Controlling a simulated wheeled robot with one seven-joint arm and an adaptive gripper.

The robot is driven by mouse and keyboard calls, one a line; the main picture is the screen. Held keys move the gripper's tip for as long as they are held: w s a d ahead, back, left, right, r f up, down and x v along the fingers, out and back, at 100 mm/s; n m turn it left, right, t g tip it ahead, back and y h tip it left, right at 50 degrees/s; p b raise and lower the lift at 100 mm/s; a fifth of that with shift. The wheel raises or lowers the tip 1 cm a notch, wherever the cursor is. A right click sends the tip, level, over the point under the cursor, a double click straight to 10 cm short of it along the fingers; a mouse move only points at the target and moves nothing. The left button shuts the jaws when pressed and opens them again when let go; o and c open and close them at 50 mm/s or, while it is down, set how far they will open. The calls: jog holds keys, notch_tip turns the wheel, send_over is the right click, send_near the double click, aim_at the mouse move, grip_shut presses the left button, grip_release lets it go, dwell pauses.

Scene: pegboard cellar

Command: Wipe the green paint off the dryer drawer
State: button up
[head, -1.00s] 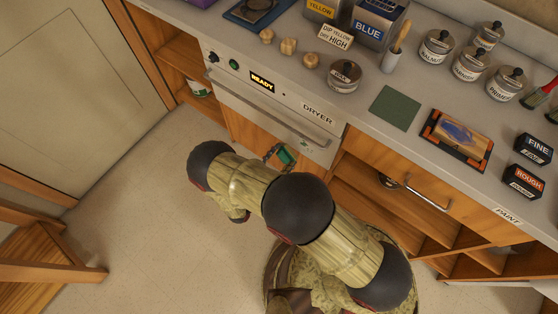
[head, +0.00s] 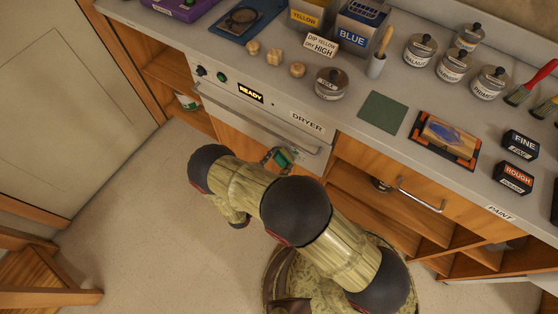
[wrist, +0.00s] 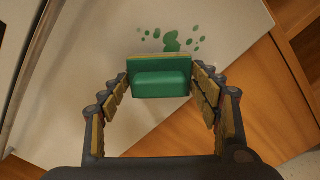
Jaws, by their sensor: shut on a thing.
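The dryer drawer has a pale front (head: 314,162) below the dryer's bar handle (head: 262,117). In the wrist view its front (wrist: 225,22) carries green paint (wrist: 171,42), a larger blot with several small spots around it. My gripper (wrist: 163,78) is shut on a green sponge (wrist: 161,84) with a yellowish layer on its far side. The sponge is just below the blot in the wrist picture; whether it touches the drawer I cannot tell. In the head view the sponge (head: 281,159) shows at the drawer front, with my arm partly covering the area.
A wooden cabinet with a metal handle (head: 421,194) stands to the right.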

aim_at(281, 155)
jog(key=shift+x, duration=1)
dwell(0.3)
